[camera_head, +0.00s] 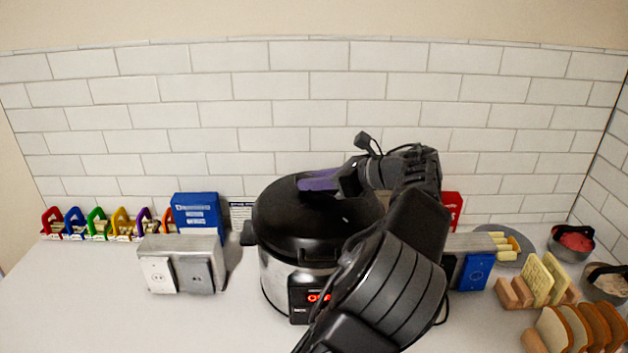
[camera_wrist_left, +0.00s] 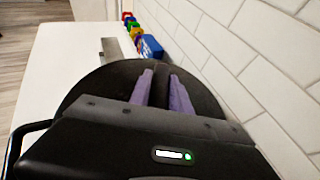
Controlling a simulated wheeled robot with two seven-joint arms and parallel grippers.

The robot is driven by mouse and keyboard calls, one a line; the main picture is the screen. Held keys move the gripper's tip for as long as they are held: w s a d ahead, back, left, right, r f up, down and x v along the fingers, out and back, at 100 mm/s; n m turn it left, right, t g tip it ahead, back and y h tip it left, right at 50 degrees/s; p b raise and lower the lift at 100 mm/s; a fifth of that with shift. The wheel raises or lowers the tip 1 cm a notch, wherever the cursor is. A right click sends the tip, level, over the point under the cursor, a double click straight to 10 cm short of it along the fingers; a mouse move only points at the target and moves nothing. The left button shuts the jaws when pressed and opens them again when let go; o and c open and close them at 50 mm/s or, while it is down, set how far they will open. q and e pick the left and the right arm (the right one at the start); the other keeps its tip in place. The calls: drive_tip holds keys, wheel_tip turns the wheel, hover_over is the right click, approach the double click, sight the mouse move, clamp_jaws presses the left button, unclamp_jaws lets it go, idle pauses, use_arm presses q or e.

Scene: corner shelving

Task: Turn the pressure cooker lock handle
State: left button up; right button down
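The pressure cooker (camera_head: 275,265) stands on the counter in the middle of the head view, with a steel body and a black lid (camera_head: 285,215). In the left wrist view the round dark lid (camera_wrist_left: 100,85) lies under the gripper. My left gripper (camera_head: 318,181) is over the top of the lid, its purple fingers low at the centre. In the left wrist view the black lock handle (camera_wrist_left: 160,88) stands between the two purple fingers, which close on it from both sides. The fingers hide most of the handle in the head view. My right gripper is not in view.
A steel box with switch plates (camera_head: 180,262) stands left of the cooker, and a similar one with a blue plate (camera_head: 476,272) to the right. Bread slices in a wooden rack (camera_head: 580,325) are at the right. A tiled wall (camera_head: 230,120) is close behind.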

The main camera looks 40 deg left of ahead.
use_arm(q)
clamp_jaws()
drive_tip(key=shift+a, duration=0.1)
drive_tip(key=shift+s+n+g, duration=0.15)
drive_tip(key=shift+n+g, duration=0.15)
drive_tip(key=shift+g, duration=0.1)
drive_tip(key=shift+n+g, duration=0.4)
drive_tip(key=shift+g, duration=0.1)
drive_tip(key=o, duration=0.5)
unclamp_jaws()
